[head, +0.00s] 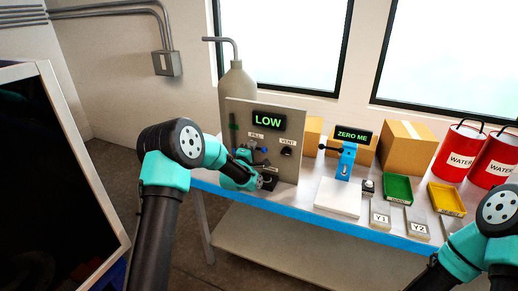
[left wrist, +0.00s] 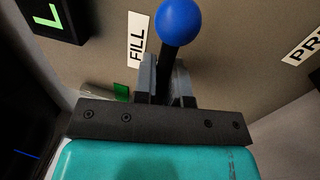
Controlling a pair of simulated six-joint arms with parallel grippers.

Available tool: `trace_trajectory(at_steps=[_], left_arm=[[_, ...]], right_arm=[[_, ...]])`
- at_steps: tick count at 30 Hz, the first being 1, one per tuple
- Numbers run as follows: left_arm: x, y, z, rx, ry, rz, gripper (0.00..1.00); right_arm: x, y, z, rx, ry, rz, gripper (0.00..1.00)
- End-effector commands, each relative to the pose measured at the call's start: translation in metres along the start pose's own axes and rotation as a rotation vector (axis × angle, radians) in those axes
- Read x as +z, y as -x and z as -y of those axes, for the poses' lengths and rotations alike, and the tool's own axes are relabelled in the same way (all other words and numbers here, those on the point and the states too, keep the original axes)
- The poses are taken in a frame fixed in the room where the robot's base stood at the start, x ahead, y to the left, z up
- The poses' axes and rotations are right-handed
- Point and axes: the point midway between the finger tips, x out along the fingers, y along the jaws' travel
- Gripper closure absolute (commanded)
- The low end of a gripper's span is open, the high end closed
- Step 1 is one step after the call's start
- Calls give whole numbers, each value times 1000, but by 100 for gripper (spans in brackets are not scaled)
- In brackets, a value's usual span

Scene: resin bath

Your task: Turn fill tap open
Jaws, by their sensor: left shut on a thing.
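The fill tap is a black lever with a blue ball end (left wrist: 179,20), beside the FILL label (left wrist: 137,38) on a grey panel (head: 291,109). My left gripper (left wrist: 163,76) is shut on the lever's black stem, below the ball. In the left wrist view the stem tilts slightly between the two grey fingers, and its lower end is hidden by the gripper. In the head view my left arm partly covers the tap area. My right arm shows at the lower right, but its gripper is not in view.
A display reading LOW (head: 267,121) is on the panel above the tap. The VENT knob (head: 287,152) is right of the tap. A grey bottle (head: 237,83) stands behind. A ZERO ME stand (head: 347,160), trays and red water cans (head: 458,150) are to the right.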

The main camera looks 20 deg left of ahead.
Motion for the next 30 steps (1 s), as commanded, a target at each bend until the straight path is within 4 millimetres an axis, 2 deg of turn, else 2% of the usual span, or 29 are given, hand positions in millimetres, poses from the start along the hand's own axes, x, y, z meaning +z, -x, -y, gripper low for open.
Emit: trace_trajectory(at_steps=[7, 8, 15, 24, 30], left_arm=[[0, -1, -2, 5, 2, 0, 100], [0, -1, -2, 5, 2, 0, 85], [0, -1, -1, 3, 1, 0, 64], [0, 2, 0, 1, 0, 0, 64], [0, 17, 0, -1, 0, 0, 64]], right_arm=[[0, 0, 0, 0, 0, 0, 57], [0, 0, 0, 0, 0, 0, 57], [0, 0, 0, 0, 0, 0, 57], [0, 0, 0, 0, 0, 0, 57], [0, 0, 0, 0, 0, 0, 57]])
